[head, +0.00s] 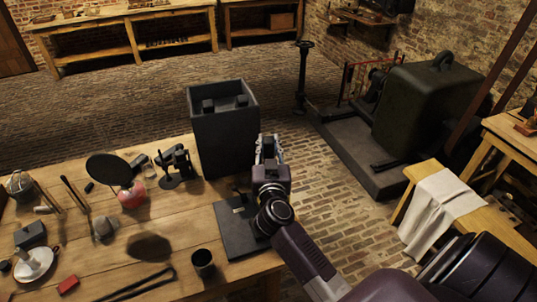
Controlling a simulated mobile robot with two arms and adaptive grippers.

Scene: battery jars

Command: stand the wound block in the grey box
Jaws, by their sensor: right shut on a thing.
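The grey box (222,140) is a tall, dark, open-topped box at the back right edge of the wooden table. Two small dark blocks (208,105) show inside its mouth. My right gripper (268,147) is just right of the box, near its front right side, pointing away from me. It is shut on a dark block (267,141), which looks like the wound block; the fingers and wrist hide most of it. I cannot tell whether the block touches the box. My left gripper is out of view.
A dark flat board (233,240) lies under my right wrist, with a dark cup (203,262) left of it. A black instrument (177,167) and a round dark disc (108,169) stand left of the box. A large green cased machine (422,105) stands right, beyond open brick floor.

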